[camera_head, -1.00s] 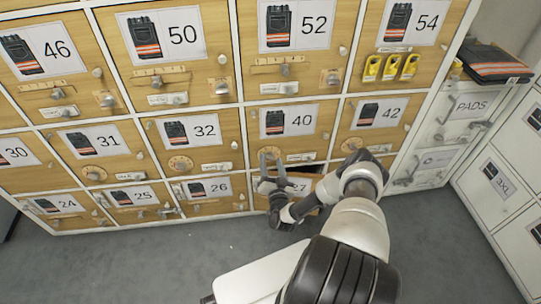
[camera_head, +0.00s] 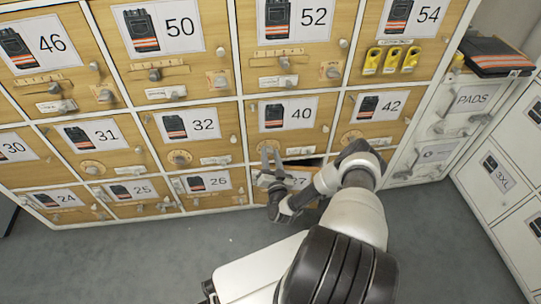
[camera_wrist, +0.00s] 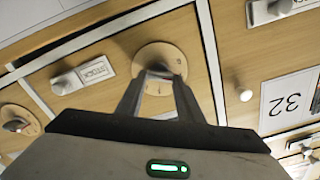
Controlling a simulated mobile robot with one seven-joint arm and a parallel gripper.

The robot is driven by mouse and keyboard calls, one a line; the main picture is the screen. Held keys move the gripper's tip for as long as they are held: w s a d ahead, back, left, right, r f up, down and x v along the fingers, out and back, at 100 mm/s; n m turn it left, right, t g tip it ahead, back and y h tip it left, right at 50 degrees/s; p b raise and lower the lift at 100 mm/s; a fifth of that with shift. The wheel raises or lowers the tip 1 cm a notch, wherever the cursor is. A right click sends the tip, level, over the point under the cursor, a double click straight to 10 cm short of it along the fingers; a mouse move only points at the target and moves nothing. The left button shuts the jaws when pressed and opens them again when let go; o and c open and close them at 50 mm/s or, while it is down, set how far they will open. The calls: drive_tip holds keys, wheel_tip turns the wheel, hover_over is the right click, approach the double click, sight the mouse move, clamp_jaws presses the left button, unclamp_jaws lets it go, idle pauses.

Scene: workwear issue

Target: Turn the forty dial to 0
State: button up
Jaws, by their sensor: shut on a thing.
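The locker door labelled 40 (camera_head: 308,138) is in the middle row in the head view.
A latch with a STOCK plate (camera_wrist: 90,75) is left of the dial in the wrist view, with another dial (camera_wrist: 17,124) beyond. Below door 40, compartment 27 (camera_head: 300,181) shows a dark gap at its top. Grey floor (camera_head: 150,260) is clear.

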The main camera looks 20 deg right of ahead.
drive_tip(key=n, duration=0.2)
drive_tip(key=n+p, duration=0.1)
drive_tip(key=n, duration=0.1)
drive_tip(key=shift+w+a+r, duration=0.1)
drive_tip(key=shift+w+a, duration=0.05)
drive_tip(key=shift+a, duration=0.05)
drive_tip(key=shift+n, duration=1.8)
drive_tip(key=o, duration=1.1)
drive_tip(key=shift+c, duration=0.2)
